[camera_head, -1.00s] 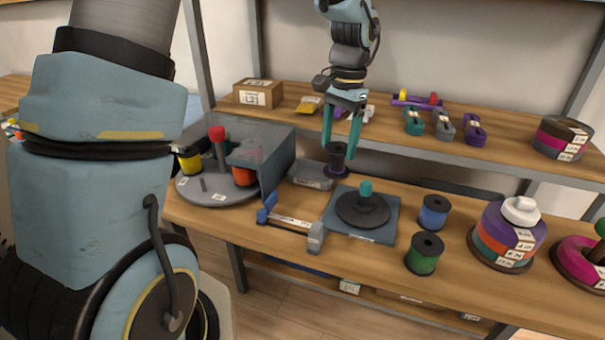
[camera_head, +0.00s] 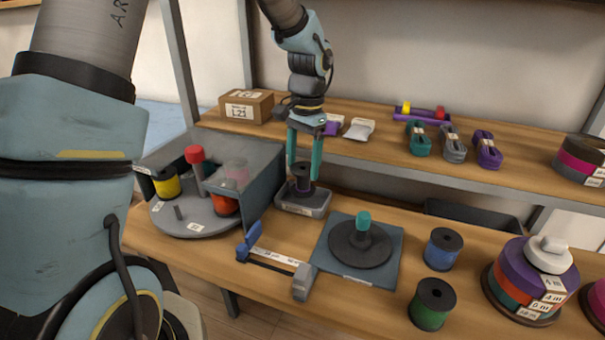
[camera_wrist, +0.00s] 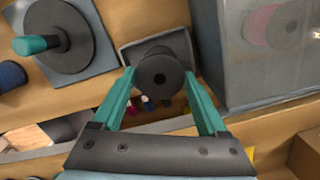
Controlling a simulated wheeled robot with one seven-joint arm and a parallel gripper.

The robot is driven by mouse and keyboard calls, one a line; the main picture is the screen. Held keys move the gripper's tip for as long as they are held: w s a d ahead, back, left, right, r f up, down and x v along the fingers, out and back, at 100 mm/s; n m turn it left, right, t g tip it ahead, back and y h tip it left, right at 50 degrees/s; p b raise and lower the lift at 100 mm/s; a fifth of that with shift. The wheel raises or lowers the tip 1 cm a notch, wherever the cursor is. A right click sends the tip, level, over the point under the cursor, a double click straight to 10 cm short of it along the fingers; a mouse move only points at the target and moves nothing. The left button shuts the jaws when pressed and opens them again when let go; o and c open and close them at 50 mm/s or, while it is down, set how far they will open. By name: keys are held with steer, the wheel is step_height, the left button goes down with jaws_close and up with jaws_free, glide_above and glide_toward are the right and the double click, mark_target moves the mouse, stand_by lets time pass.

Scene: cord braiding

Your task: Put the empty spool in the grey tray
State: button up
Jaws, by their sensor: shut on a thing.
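The dark empty spool (camera_head: 303,172) is upright between the two teal fingers of my gripper (camera_head: 304,170), which are shut on it. A little purple shows low on the spool. The small grey tray (camera_head: 316,210) lies right under the spool on the bench. The spool's lower end appears within the tray's outline; I cannot tell whether it touches the tray floor. In the wrist view the spool's round top (camera_wrist: 160,77) is between the fingertips, with the tray (camera_wrist: 130,56) behind it, partly hidden.
A turntable (camera_head: 190,224) with a grey, partly see-through guard (camera_head: 262,185) stands close left of the tray. A blue-ended tool (camera_head: 275,262) lies in front. A mat with a dark disc (camera_head: 360,245) is to the right, then blue (camera_head: 442,249) and green spools (camera_head: 432,304). A shelf (camera_head: 390,150) runs behind.

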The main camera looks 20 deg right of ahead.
mark_target(304, 168)
steer(key=shift+s+f, duration=0.1)
steer(key=shift+f, duration=1.55)
steer(key=shift+f, duration=0.15)
steer(key=o, duration=1.2)
steer(key=shift+o, duration=0.2)
step_height(304, 168, up, 12)
steer(key=d, duration=0.1)
steer(key=shift+w+b, duration=0.25)
steer(key=shift+b, duration=0.15)
